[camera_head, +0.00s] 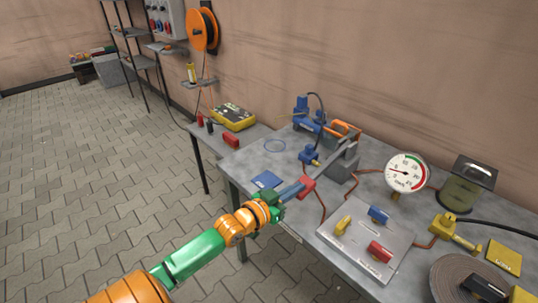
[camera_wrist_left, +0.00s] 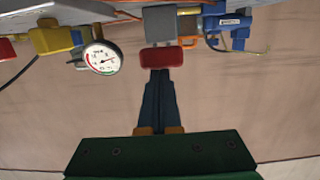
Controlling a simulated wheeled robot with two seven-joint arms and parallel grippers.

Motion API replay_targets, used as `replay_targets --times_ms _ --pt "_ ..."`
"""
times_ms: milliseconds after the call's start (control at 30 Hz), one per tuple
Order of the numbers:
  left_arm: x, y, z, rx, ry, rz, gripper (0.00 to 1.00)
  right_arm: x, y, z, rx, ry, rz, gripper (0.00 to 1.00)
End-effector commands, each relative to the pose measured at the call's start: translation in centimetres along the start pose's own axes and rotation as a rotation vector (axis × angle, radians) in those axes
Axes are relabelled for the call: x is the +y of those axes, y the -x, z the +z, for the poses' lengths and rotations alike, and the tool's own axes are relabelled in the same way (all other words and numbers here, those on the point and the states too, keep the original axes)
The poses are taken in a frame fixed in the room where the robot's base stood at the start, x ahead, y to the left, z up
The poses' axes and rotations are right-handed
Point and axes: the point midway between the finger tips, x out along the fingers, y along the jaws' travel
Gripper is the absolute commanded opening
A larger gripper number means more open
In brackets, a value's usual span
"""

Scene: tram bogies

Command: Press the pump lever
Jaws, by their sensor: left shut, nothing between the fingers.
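I cannot tell whether the tips touch the grip or stop just short. My right gripper is not in view.
A pressure gauge (camera_head: 407,172) stands right of the pump, with a plate of coloured valves (camera_head: 366,240) in front. A blue device (camera_head: 309,154) sits behind the lever. A side table holds a yellow case (camera_head: 233,117).

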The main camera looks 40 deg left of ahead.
Motion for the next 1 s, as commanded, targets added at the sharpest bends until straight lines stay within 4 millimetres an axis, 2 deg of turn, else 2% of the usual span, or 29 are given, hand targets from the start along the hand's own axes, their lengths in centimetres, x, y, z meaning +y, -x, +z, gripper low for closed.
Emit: replay_targets --times_ms 200,400,600,1000 --pt "0.0 5.4 1.1 -0.001 -0.002 0.0 0.0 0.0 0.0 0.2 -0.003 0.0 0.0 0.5" --pt "-0.1 8.7 1.6 0.005 -0.002 -0.001 0.0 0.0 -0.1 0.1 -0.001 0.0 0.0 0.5" --pt "-0.1 9.8 1.6 0.01 -0.002 -0.001 0.0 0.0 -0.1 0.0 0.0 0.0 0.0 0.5" --pt "-0.1 9.8 1.5 0.011 -0.003 -0.001 0.0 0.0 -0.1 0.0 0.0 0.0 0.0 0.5"
